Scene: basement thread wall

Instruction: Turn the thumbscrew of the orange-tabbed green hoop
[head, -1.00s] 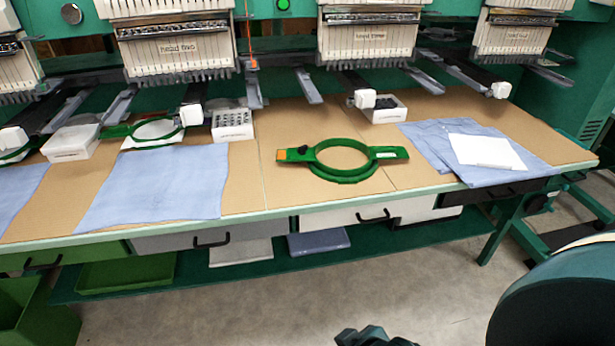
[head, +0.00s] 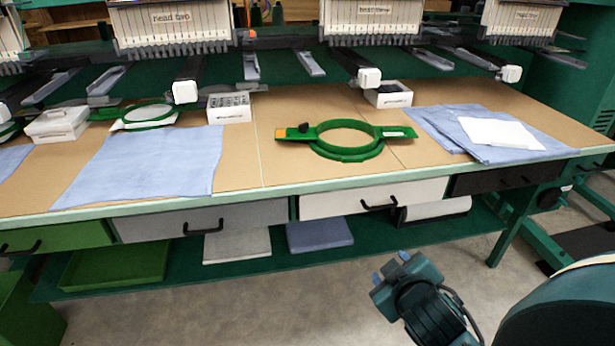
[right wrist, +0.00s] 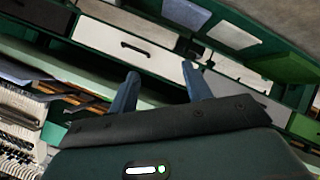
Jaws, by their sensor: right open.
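The green hoop (head: 345,155) lies flat on the tan tabletop, right of the middle of the table. Its orange tab (head: 285,133) is at its left end, and a white label marks its right arm. The small dark thumbscrew (head: 303,127) sits between the orange tab and the ring. My right gripper (head: 390,267) is open and empty, in front of the table and below the drawers, well short of the hoop. Its two blue fingers stand apart in the right wrist view (right wrist: 160,72), which shows drawers but no hoop. My left gripper is out of view.
Blue cloth (head: 150,165) lies left of the hoop, and more blue cloth (head: 430,125) with a white sheet lies right. White boxes (head: 230,107) (head: 388,95) stand behind. Another green hoop (head: 148,122) is at the back left. Machine arms overhang the rear.

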